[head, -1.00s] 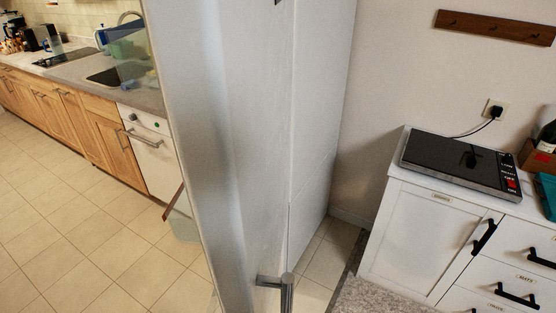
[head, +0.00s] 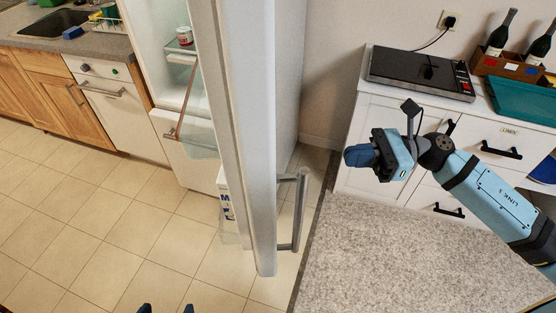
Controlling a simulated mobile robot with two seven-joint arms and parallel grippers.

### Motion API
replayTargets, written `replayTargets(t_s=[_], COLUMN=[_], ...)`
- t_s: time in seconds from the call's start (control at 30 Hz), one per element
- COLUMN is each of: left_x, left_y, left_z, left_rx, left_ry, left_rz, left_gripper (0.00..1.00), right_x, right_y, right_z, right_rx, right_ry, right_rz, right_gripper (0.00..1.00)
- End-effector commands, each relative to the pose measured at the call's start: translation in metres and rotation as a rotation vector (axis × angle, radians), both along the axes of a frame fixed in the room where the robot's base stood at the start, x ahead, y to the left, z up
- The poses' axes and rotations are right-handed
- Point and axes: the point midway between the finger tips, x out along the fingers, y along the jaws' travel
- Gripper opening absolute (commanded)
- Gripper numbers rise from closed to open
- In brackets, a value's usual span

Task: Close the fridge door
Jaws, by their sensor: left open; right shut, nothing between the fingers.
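The fridge door (head: 240,130) stands open, seen nearly edge-on in the head view. Its grey bar handle (head: 297,215) is on the right side of the door, low down. To the left of the door the lit fridge interior (head: 172,78) shows, with shelves, a drawer and a small jar. My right gripper (head: 358,156) is shut and empty, to the right of the door and handle, in front of the white cabinet. My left gripper (head: 166,308) shows only its two dark fingertips at the bottom edge, spread apart, left of the door and apart from it.
A speckled grey counter (head: 420,255) fills the lower right. A white cabinet (head: 350,130) carries a black hob (head: 420,72), with a bottle crate (head: 508,66) and teal tray (head: 525,98) beside it. Tiled floor (head: 120,215) is clear on the left.

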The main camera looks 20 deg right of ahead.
Motion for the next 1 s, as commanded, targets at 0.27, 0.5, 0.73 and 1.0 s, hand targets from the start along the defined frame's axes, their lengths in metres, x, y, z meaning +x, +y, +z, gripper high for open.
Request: replayTargets(t_s=[0.27,0.5,0.73,1.0], left_x=[0.0,-0.001,-0.004,-0.005], left_y=[-0.003,0.002,0.004,0.004], left_z=[0.015,0.025,0.026,0.024], left_rx=[0.002,0.019,0.03,0.031], left_ry=[-0.012,-0.027,-0.023,-0.022], left_rz=[-0.006,-0.013,-0.016,-0.016], left_gripper=[1.0,1.0,1.0,1.0], right_x=[0.012,0.022,0.027,0.028], right_y=[0.053,0.1,0.124,0.128], right_z=[0.005,0.005,0.002,0.0], right_rx=[0.009,0.009,0.007,0.007], right_ry=[0.002,0.004,0.007,0.007], right_rz=[-0.001,-0.003,-0.004,-0.004], right_gripper=[0.0,0.0,0.0,0.0])
